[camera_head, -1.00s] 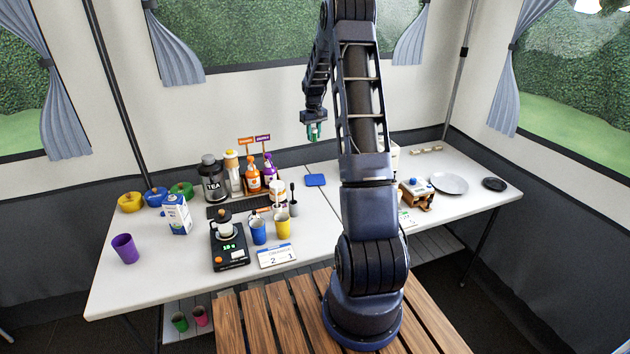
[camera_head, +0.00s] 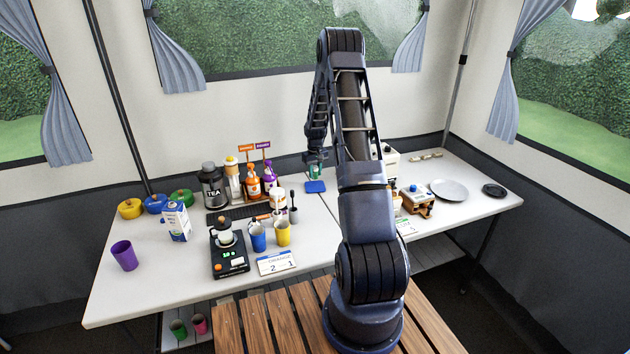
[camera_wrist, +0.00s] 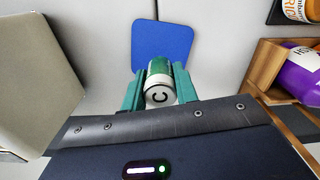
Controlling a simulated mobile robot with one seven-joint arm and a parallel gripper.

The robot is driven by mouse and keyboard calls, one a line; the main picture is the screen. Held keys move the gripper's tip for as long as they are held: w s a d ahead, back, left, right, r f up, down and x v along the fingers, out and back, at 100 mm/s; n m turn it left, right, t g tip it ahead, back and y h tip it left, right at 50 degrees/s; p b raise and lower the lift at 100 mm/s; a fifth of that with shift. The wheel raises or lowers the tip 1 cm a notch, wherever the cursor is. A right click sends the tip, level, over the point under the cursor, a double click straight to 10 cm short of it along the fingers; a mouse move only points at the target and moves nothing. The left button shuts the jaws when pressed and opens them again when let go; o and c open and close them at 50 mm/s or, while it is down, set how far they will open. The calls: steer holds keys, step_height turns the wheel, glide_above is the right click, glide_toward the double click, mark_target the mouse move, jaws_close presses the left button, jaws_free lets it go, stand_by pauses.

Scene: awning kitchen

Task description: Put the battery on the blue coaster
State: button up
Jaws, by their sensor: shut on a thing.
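The blue coaster (camera_head: 315,187) lies flat on the white table, near the seam between the two table halves. In the wrist view the coaster (camera_wrist: 162,44) is just beyond the fingertips. My gripper (camera_head: 316,172) has teal fingers and hangs low over the coaster. In the wrist view my gripper (camera_wrist: 158,80) is shut on the battery (camera_wrist: 159,88), a green and silver cylinder with a "C" on its end. The battery overlaps the near edge of the coaster in that view. I cannot tell whether it touches the coaster.
A wooden rack with orange and purple bottles (camera_head: 270,175) stands left of the coaster. A white appliance (camera_head: 391,158) stands to the right. A blue cup (camera_head: 258,237), a yellow cup (camera_head: 283,233) and a black scale (camera_head: 229,254) are nearer the front. A grey plate (camera_head: 449,190) lies far right.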

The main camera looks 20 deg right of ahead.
mark_target(315, 179)
steer(key=shift+f, duration=2.1)
steer(key=shift+f, duration=0.15)
steer(key=o, duration=1)
steer(key=shift+o, duration=0.2)
